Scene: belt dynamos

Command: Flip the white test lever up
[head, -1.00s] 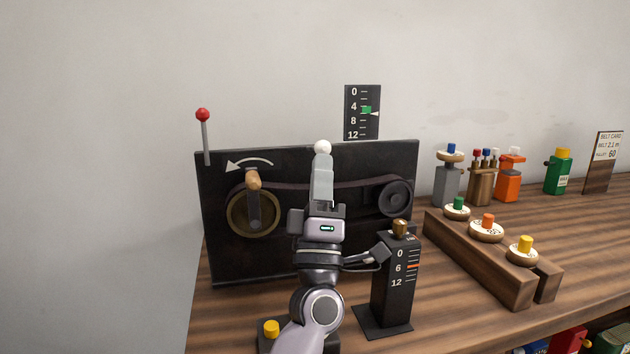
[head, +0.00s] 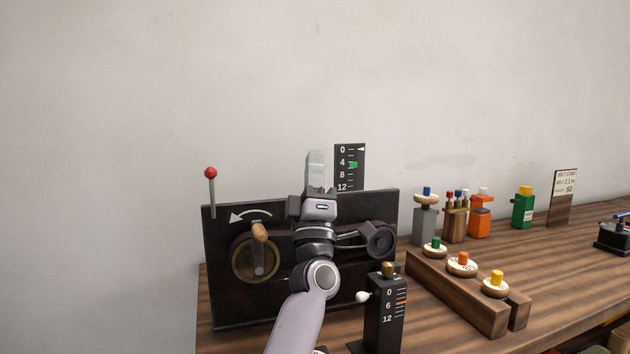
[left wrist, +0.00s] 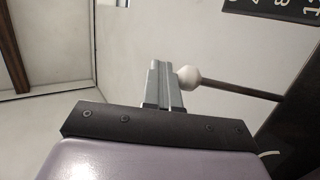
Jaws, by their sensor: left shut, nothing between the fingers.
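The white test lever shows in the left wrist view as a white ball (left wrist: 188,77) on a thin dark rod that runs right toward a dark panel edge. In the head view my left gripper's fingers appear to hide it. My left gripper (head: 315,154) is shut and empty, fingers pointing up, in front of the black board's top edge. In the left wrist view the fingertips (left wrist: 158,65) are right beside the ball; I cannot tell whether they touch. My right gripper is not in view.
The black board (head: 225,300) carries a wooden-handled crank (head: 259,232), red-knobbed lever (head: 211,173) and scale (head: 341,177), its white pointer at 0. A black post (head: 375,325) with a white side knob (head: 362,297) stands in front. A wooden rack (head: 460,300) is to the right.

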